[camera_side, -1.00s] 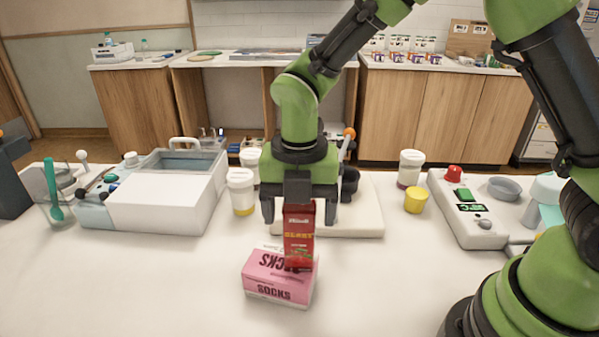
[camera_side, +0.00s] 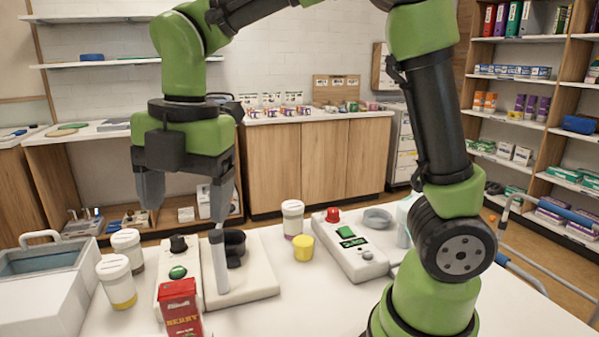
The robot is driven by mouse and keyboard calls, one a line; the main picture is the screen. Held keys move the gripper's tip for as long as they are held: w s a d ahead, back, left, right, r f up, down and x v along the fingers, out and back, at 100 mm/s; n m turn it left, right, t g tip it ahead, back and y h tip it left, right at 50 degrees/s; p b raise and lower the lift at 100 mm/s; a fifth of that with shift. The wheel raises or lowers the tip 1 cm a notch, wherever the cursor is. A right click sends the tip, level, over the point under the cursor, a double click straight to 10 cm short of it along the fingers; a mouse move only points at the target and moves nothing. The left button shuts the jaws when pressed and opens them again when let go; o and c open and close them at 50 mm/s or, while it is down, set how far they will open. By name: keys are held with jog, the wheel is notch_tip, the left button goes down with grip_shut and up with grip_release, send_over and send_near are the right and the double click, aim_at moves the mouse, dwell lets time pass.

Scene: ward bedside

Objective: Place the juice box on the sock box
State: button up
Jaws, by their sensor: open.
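The red juice box (camera_side: 181,308), marked "BERRY", is upright at the bottom edge of the side view, and its lower part is cut off. The pink sock box is out of the frame now, so what the juice box rests on is hidden. My gripper (camera_side: 186,212) is open and empty, with its fingers spread well apart. It hangs above and behind the juice box, clear of it.
White-lidded cups (camera_side: 116,283) stand left of the juice box. A white device with a post (camera_side: 240,275) lies just behind it. The front right table is clear.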

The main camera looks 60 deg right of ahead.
jog(key=s+d+r+m+t, duration=0.1)
jog(key=s+d+m+t, duration=0.2)
jog(key=m, duration=1)
jog(key=s+d+r+m+t+y, duration=0.1)
jog(key=s+d+r+m+t, duration=0.1)
jog(key=s+m, duration=0.8)
jog(key=shift+d+m+t, duration=0.5)
jog(key=shift+d+m, duration=0.2)
jog(key=shift+m, duration=0.7)
jog(key=shift+s, duration=0.1)
